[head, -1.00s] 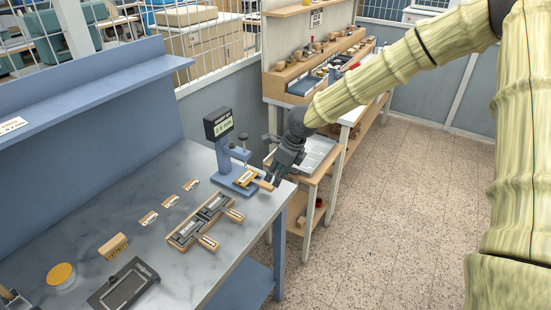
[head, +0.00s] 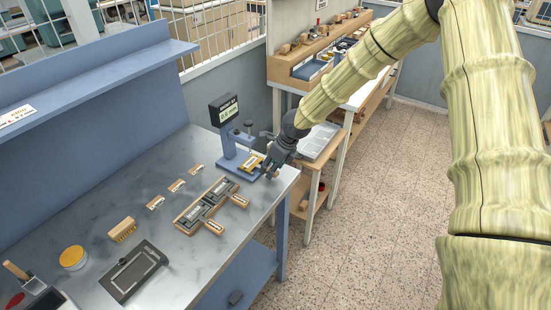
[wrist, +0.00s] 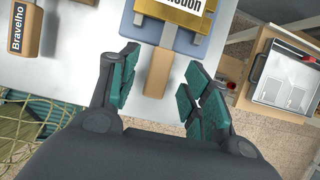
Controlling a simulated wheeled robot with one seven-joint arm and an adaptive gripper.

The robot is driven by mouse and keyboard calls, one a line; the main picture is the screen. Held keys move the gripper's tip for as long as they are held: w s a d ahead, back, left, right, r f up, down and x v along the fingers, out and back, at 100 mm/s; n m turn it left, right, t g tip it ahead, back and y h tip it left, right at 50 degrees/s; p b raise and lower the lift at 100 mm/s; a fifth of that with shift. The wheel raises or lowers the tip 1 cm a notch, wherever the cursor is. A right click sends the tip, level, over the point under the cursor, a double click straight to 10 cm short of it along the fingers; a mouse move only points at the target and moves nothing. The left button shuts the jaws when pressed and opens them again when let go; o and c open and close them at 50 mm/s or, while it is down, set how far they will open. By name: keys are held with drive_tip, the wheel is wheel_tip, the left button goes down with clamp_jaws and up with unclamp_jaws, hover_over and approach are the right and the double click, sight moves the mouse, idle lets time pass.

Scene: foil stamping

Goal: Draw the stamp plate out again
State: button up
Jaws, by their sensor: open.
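My gripper (wrist: 163,92) is open, with one finger on each side of the handle in the wrist view. In the head view my gripper (head: 271,168) hides most of the handle. The back of the plate is hidden in the press.
A wooden rack with other handled plates (head: 204,212) lies left of the press. Another handle, marked Bravelho (wrist: 26,30), shows at the wrist view's left. A side table (head: 318,142) with a tray is right.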

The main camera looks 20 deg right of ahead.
sight(260, 166)
drive_tip(key=shift+w+a+f, duration=0.15)
drive_tip(key=shift+w+f, duration=0.05)
drive_tip(key=shift+f, duration=0.5)
clamp_jaws()
drive_tip(key=shift+r, duration=0.1)
drive_tip(key=shift+w+a, duration=0.15)
drive_tip(key=shift+w, duration=0.05)
drive_tip(key=shift+w+a, duration=0.25)
drive_tip(key=shift+w, duration=0.05)
drive_tip(key=shift+w+a, duration=0.2)
drive_tip(key=shift+w, duration=0.05)
drive_tip(key=shift+w+a, duration=0.55)
drive_tip(key=shift+w, duration=0.15)
drive_tip(key=shift+w+a, duration=0.15)
